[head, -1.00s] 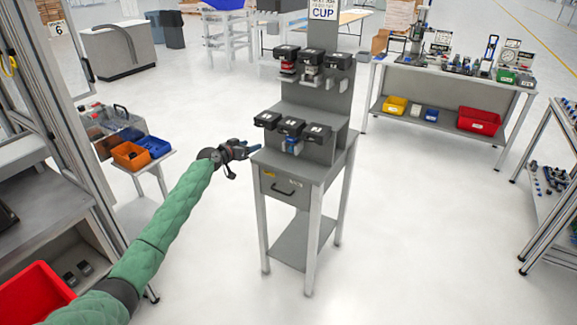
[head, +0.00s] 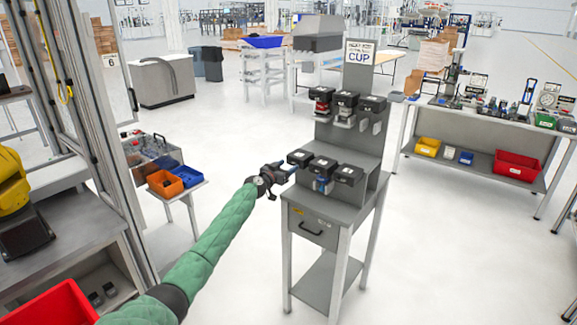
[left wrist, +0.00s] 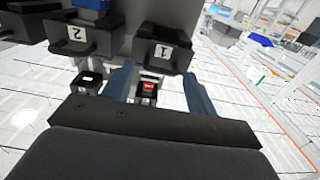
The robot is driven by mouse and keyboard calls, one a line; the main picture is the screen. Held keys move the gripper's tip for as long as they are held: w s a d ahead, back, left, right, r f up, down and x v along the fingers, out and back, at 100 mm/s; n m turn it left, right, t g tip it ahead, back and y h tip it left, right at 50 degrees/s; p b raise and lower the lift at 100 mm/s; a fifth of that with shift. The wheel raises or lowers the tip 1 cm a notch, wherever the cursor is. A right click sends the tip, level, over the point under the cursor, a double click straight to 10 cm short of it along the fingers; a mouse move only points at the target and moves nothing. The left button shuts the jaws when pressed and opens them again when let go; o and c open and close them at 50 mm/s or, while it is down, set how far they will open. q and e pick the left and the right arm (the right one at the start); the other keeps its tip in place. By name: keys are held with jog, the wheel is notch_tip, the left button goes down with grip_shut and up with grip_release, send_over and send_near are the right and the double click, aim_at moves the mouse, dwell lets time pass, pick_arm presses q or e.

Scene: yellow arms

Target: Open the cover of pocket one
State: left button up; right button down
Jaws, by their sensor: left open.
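The pocket one cover (head: 300,157) is the black block at the left end of the lower row on the grey stand; it looks closed. It carries a "1" label in the left wrist view (left wrist: 165,48), where the picture looks upside down. The pocket two cover (head: 322,165) is beside it and shows a "2" in the left wrist view (left wrist: 80,36). My left gripper (head: 290,173) is open and empty, just left of and slightly below cover one. In the left wrist view its blue fingers (left wrist: 160,85) appear on either side of cover one's near edge; contact is unclear.
A third lower cover (head: 347,174) and an upper row of black covers (head: 346,98) are on the same stand (head: 318,205). A side table with orange (head: 165,183) and blue bins stands left. A workbench (head: 480,146) stands right. Floor around the stand is clear.

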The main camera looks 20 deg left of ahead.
pick_arm(q)
jog(key=shift+w+d, duration=0.25)
jog(key=shift+w, duration=0.35)
pick_arm(e)
jog(key=shift+s+f, duration=0.1)
jog(key=shift+s, duration=0.15)
pick_arm(q)
jog(key=shift+c, duration=0.5)
pick_arm(e)
jog(key=shift+d, duration=0.1)
pick_arm(q)
jog(key=c, duration=1.1)
pick_arm(e)
jog(key=shift+w, duration=0.1)
jog(key=shift+w, duration=0.1)
pick_arm(q)
jog(key=shift+r+b, duration=0.2)
jog(key=shift+b, duration=0.1)
pick_arm(e)
jog(key=shift+w+r, duration=0.25)
jog(key=shift+w, duration=0.25)
jog(key=shift+w, duration=0.1)
